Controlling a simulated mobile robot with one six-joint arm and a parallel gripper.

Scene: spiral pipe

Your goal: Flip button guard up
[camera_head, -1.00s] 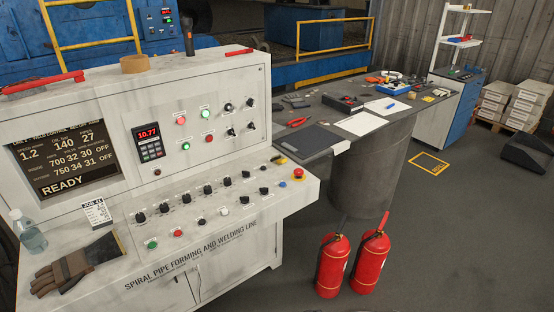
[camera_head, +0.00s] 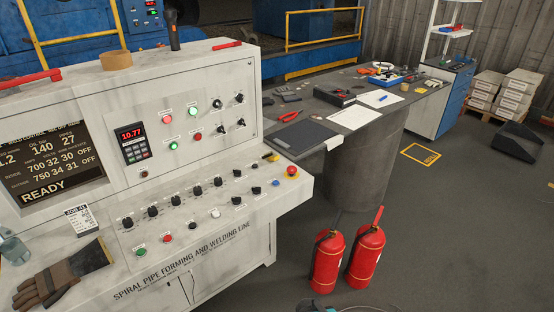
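The white control console (camera_head: 226,228) fills the left of the head view. At the right end of its sloping panel is a red mushroom button (camera_head: 292,171) on a yellow base. Beside it is a small yellow and dark piece (camera_head: 270,157); I cannot tell whether it is the button guard. A blue button (camera_head: 276,182) sits just left of the red button. No guard can be made out clearly at this size. My gripper is not in view.
Two red fire extinguishers (camera_head: 327,262) stand on the floor right of the console. Behind them is a dark table (camera_head: 385,118) with papers and tools. A glove (camera_head: 60,275) lies on the console's front left. A small dark part shows at the bottom edge.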

